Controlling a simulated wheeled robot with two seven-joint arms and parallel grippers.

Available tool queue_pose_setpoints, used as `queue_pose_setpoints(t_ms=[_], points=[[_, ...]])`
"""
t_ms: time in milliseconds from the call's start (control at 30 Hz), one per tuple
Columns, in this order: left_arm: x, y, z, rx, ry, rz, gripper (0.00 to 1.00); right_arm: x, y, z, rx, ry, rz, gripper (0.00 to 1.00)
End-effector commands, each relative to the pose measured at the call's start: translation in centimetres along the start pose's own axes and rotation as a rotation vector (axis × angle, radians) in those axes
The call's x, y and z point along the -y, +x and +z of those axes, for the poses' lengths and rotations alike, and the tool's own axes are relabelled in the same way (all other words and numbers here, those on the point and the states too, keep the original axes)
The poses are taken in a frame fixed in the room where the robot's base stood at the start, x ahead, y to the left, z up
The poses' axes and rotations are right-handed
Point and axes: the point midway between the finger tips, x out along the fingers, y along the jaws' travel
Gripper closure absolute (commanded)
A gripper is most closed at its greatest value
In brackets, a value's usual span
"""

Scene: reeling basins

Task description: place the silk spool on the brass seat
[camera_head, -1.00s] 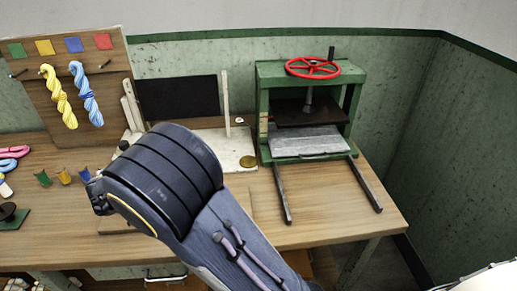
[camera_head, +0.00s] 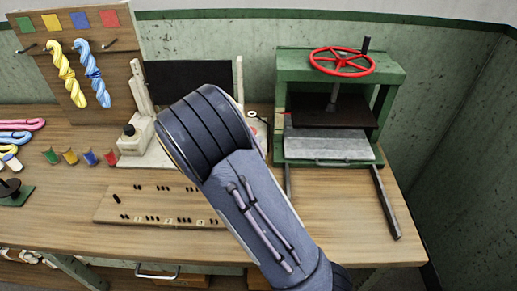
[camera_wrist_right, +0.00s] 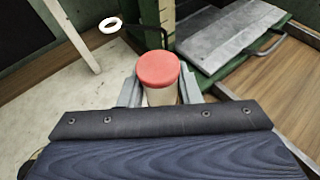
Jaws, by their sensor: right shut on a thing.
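The silk spool (camera_wrist_right: 158,70) shows in the right wrist view as a short upright cylinder with a red top and a pale body. My right gripper (camera_wrist_right: 160,92) is shut around it, one grey finger on each side. In the head view my right arm hides the gripper and the spool. The brass seat is not visible in either view now; the arm covers that part of the white stand (camera_head: 150,150). I cannot tell whether the spool touches anything below. My left gripper is not in view.
The green press (camera_head: 335,105) with a red wheel (camera_head: 342,62) stands right of my arm. A white ring (camera_wrist_right: 110,25) on a dark arm is close beyond the spool.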

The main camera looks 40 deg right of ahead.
Motion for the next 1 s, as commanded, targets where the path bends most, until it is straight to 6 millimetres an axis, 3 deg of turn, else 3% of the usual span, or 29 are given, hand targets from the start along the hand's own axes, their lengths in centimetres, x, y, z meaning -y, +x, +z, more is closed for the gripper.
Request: queue_pose_setpoints(t_ms=[100, 400, 600, 1000], points=[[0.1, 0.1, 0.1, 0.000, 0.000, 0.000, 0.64, 0.5, 1.9, -1.1, 0.001, -0.002, -0.002, 0.92], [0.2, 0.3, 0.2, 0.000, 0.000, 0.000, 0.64, 0.9, 4.3, -2.9, 0.002, -0.004, -0.001, 0.92], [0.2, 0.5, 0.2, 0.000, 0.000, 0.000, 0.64, 0.8, 5.0, -4.9, 0.002, -0.001, 0.001, 0.92], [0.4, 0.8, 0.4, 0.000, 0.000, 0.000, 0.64, 0.8, 5.2, -5.4, 0.001, 0.001, 0.001, 0.92]])
